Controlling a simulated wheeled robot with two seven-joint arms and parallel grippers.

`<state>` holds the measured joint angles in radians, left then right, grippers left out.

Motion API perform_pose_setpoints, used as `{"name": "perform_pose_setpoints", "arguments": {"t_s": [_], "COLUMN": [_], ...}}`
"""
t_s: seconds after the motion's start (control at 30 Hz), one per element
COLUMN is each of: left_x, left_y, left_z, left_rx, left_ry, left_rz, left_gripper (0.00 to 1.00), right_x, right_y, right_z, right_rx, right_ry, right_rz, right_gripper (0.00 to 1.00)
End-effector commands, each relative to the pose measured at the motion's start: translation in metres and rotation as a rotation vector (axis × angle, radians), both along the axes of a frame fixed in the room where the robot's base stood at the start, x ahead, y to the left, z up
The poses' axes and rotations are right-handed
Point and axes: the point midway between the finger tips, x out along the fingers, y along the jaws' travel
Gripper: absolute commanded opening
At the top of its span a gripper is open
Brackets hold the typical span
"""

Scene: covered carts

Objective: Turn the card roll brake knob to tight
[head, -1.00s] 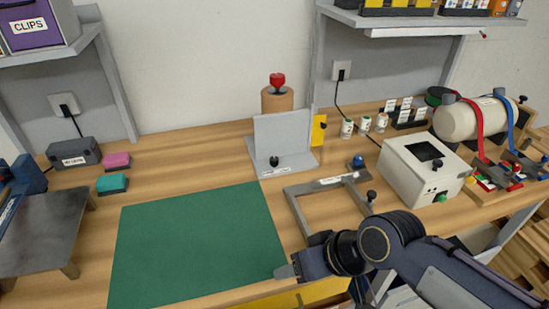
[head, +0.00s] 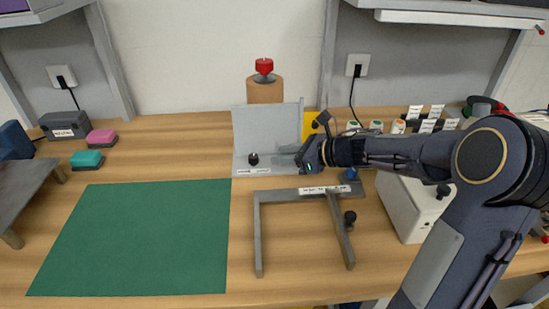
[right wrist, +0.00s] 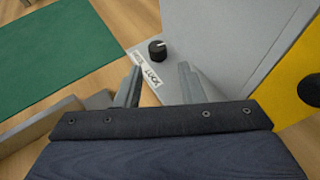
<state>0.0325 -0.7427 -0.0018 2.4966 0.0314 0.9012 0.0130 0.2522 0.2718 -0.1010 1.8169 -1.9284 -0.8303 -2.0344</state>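A brown card roll (head: 264,91) stands upright behind a grey upright plate, with a red knob (head: 264,66) on its top. A small black knob (head: 253,159) sits on the plate's grey base. It also shows in the right wrist view (right wrist: 156,50), with a white pointer line and small labels beside it, one seeming to read LOCK. My right gripper (head: 284,153) is just right of the black knob, in front of the plate. In the right wrist view its fingers (right wrist: 160,84) are apart and empty, short of the black knob. My left gripper is out of view.
A grey frame (head: 258,235) and a green mat (head: 140,240) lie in front. A yellow panel (head: 310,123) stands beside the plate. A white box (head: 400,208) is at right, partly hidden by my right arm. Shelves overhang the back.

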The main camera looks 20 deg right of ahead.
Motion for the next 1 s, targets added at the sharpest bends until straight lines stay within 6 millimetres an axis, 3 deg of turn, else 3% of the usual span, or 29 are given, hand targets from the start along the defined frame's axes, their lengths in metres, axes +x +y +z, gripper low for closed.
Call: {"name": "perform_pose_setpoints", "arguments": {"t_s": [0.5,0.9,1.0], "left_x": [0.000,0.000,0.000], "left_y": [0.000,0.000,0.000], "left_z": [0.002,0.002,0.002], "left_rx": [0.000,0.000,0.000], "left_ry": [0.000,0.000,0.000], "left_rz": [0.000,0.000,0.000], "left_gripper": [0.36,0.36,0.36], "right_x": [0.043,0.049,0.049], "right_y": [0.047,0.053,0.053], "right_z": [-0.028,-0.032,-0.032], "right_rx": [-0.015,-0.015,-0.014], "right_ry": [-0.006,-0.008,-0.007], "right_rz": [0.027,0.024,0.024], "right_gripper": [0.35,0.35,0.22]}}
